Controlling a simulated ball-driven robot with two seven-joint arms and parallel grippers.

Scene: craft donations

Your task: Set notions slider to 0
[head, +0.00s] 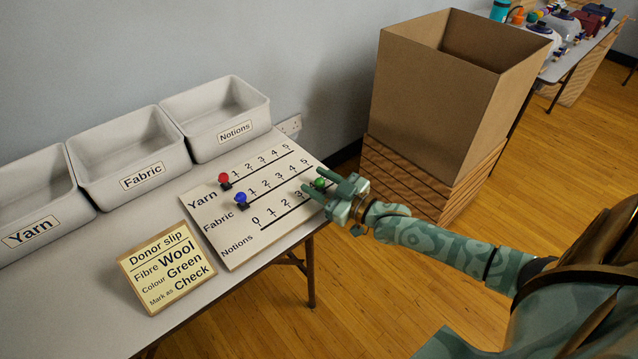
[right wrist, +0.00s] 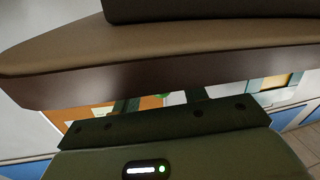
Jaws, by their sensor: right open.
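The slider board (head: 225,245) lies on the table with three numbered tracks labelled Yarn, Fabric and Notions. The green knob (head: 320,183) is on the Notions track, near its high-number end, beyond the 3. My right gripper (head: 317,192) is open, with its fingers close around or beside the green knob; I cannot tell whether they touch it. The gripper hides the numbers past 3. In the right wrist view, two fingers show, with a small green patch (right wrist: 164,96) near one, mostly hidden. My left gripper is not in view.
The red knob (head: 224,178) and blue knob (head: 241,198) sit at the low ends of the Yarn and Fabric tracks. Bins, including Notions (head: 216,119), stand behind. A tall cardboard box (head: 433,110) stands behind my right gripper.

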